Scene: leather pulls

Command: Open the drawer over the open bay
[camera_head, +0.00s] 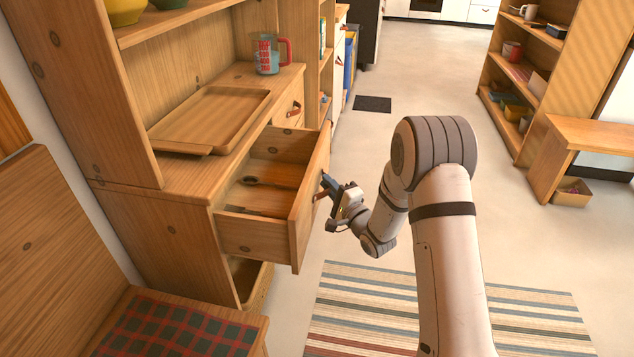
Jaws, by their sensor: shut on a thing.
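The drawer (298,228) of the wooden cabinet is pulled well out, and its inside shows from above. A few long, thin items lie in it, too small to name. Its front carries a brown leather pull (319,195). My gripper (325,187) is at the drawer front, shut on the leather pull, with its fingertips partly hiding it. Below the drawer is the open bay (247,277), mostly hidden by the drawer. A second drawer (289,103) with a leather pull is farther along the cabinet, closed.
A bench with a checked cushion (180,328) is near left. A striped rug (400,310) lies on the floor.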

